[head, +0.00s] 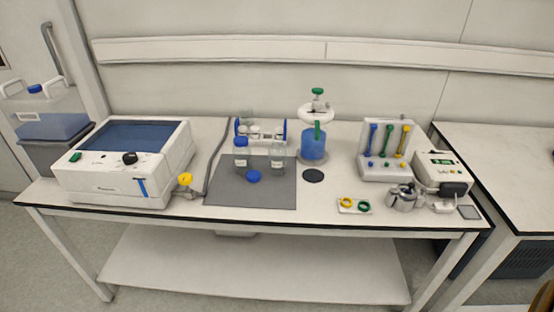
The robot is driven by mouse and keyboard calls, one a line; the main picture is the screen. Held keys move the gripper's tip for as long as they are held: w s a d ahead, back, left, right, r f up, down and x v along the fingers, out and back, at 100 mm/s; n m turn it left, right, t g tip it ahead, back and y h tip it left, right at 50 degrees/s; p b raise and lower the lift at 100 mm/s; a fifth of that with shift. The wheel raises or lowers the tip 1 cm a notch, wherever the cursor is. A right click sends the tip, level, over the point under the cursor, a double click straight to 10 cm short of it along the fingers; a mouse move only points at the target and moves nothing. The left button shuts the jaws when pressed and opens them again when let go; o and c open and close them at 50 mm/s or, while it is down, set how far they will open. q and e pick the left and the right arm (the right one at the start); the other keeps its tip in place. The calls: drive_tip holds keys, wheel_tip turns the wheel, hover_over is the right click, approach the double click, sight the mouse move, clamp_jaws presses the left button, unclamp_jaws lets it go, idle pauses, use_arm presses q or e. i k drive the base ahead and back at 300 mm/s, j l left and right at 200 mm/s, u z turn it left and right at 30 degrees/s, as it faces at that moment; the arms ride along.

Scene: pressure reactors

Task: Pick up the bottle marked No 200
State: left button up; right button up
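The left bottle (241,160) has a blue cap on. The right bottle (277,156) appears to have no cap. A loose blue cap (253,176) lies on the mat in front of them. Both bottles carry small labels, too small to read, so I cannot tell which is No 200. A rack (284,130) with blue end parts and more glassware stands just behind, partly hidden by the bottles. Neither of my grippers shows in this view.
A white bath-like device (115,185) fills the bench's left. A blue vessel with green valve (313,147) stands right of the bottles. Farther right are a panel with coloured tubes (388,150), a controller (440,172) and a metal vessel (403,198). The mat's front is clear.

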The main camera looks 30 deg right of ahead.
sight(278, 151)
drive_tip(key=i+j+z, duration=0.15)
drive_tip(key=j+z, duration=0.35)
drive_tip(key=i+j+z, duration=0.15)
drive_tip(key=j+z, duration=0.15)
drive_tip(key=z, duration=0.15)
